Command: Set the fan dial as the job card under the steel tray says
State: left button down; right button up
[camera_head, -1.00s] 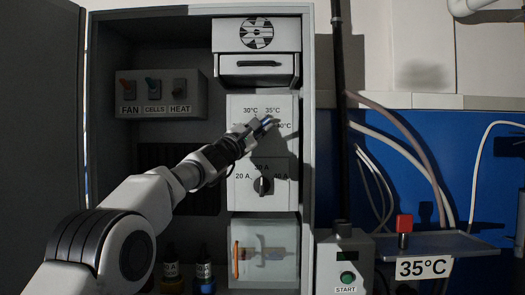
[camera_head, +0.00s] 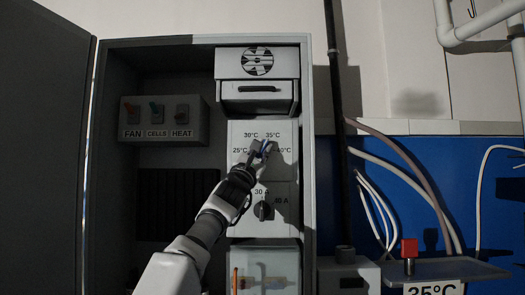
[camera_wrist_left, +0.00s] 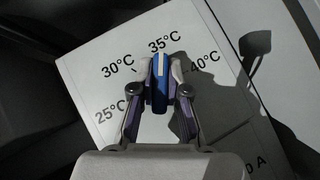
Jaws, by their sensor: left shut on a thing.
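The temperature dial is a blue knob with a pale pointer line (camera_wrist_left: 160,68), on the white panel (camera_head: 237,128) marked 25°C, 30°C, 35°C and 40°C. My left gripper (camera_head: 262,149) is shut on it, one finger on each side in the left wrist view (camera_wrist_left: 160,75). There the pointer line points towards the 35°C label. The gripper hides most of the dial in the head view. The card (camera_head: 434,289) under the steel tray (camera_head: 450,268) reads 35°C, its lower part cut off by the picture edge. My right gripper is not in view.
Below the dial is a black amp dial (camera_head: 263,210). A switch box (camera_head: 160,121) labelled FAN, CELLS and HEAT is at the left in the cabinet. A fan housing with a drawer (camera_head: 259,87) is above. A red button (camera_head: 409,248) stands on the tray.

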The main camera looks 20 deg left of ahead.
pick_arm(q)
jog(key=shift+w+f, duration=0.1)
jog(key=shift+f, duration=0.1)
jog(key=c, duration=1.2)
grip_release()
jog(key=shift+o, duration=0.2)
jog(key=shift+a, duration=0.1)
jog(key=shift+r, duration=0.1)
jog(key=shift+r, duration=0.1)
